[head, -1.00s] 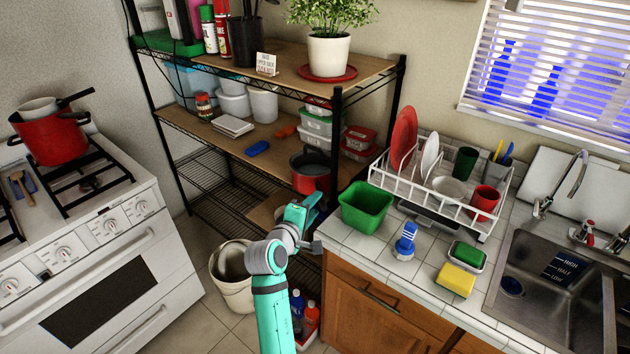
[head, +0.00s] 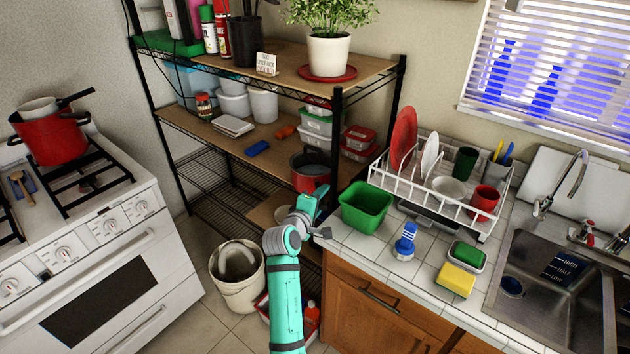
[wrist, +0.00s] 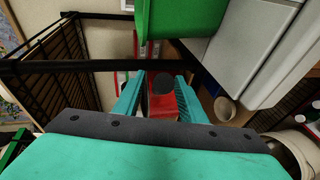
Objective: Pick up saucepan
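The red saucepan (head: 312,183) with a dark inside stands on the middle shelf of the rack, near its right post. In the wrist view a red body (wrist: 163,104) with a dark round end in front of it, seemingly the saucepan and its handle, shows between the fingers. My gripper (head: 312,203) is just below and in front of the saucepan in the head view. In the wrist view my gripper (wrist: 158,84) has its two teal fingers apart, and contact cannot be made out. On the stove, a red pot (head: 50,140) carries a smaller light pan (head: 42,106) with a dark handle.
The black rack post (head: 334,150) stands close right of the saucepan. A green bin (head: 366,208) sits on the counter corner right of my gripper. A blue item (head: 257,148) and plastic tubs share the shelf. A white bucket (head: 238,290) stands on the floor below.

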